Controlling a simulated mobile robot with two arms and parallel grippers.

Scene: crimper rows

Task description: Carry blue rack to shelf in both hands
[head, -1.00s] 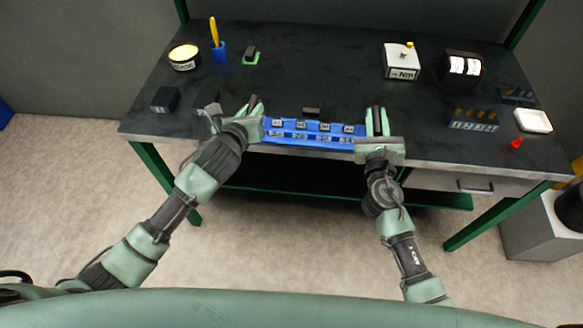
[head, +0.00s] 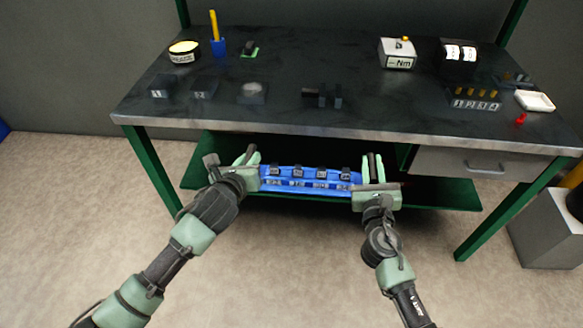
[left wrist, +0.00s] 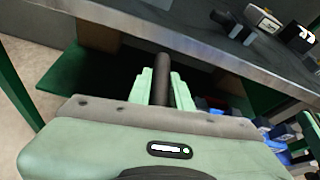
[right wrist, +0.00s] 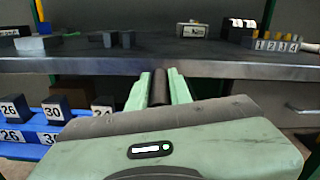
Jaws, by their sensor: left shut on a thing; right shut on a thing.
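The blue rack (head: 310,177) is level in the head view, holding a row of dark blocks above white number labels. My left gripper (head: 250,158) is shut on its left end and my right gripper (head: 373,166) on its right end. The rack is in front of the bench's lower green shelf (head: 440,192), below the bench top's front edge. The right wrist view shows the rack (right wrist: 20,151) with blocks marked 26, 30 and 24. The left wrist view shows the shelf (left wrist: 62,78) past the fingers. The rack hides the shelf's middle.
The dark bench top (head: 300,75) overhangs the shelf. A drawer (head: 470,162) hangs under it at right, and green legs (head: 152,170) stand at both sides. Small dark blocks (head: 252,93) and a torque tester (head: 397,54) are on top. A grey bin (head: 545,230) stands at right.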

